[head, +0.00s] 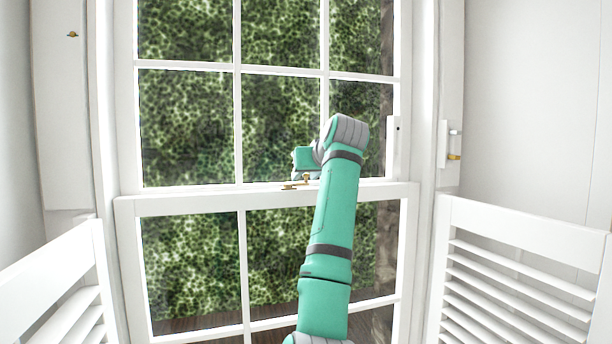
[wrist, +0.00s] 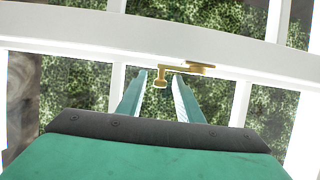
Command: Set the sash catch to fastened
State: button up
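The brass sash catch (head: 293,186) sits on the white meeting rail (head: 250,198) between the two window sashes. In the wrist view the catch (wrist: 200,68) has a flat plate at the right and a lever reaching left along the rail, ending in a round knob. My gripper (wrist: 160,76) is open. Its two teal fingers point at the rail, with the knob showing between their tips; I cannot tell whether either finger touches it.
White louvred shutters stand low at the left (head: 70,290) and right (head: 520,280). A white fitting with a brass piece (head: 453,156) is on the right frame. A small brass knob (head: 72,34) is at upper left. Glazing bars and panes lie close around the catch.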

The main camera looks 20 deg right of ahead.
jog(key=v, duration=1)
jog(key=shift+s, duration=0.3)
jog(key=shift+r, duration=0.1)
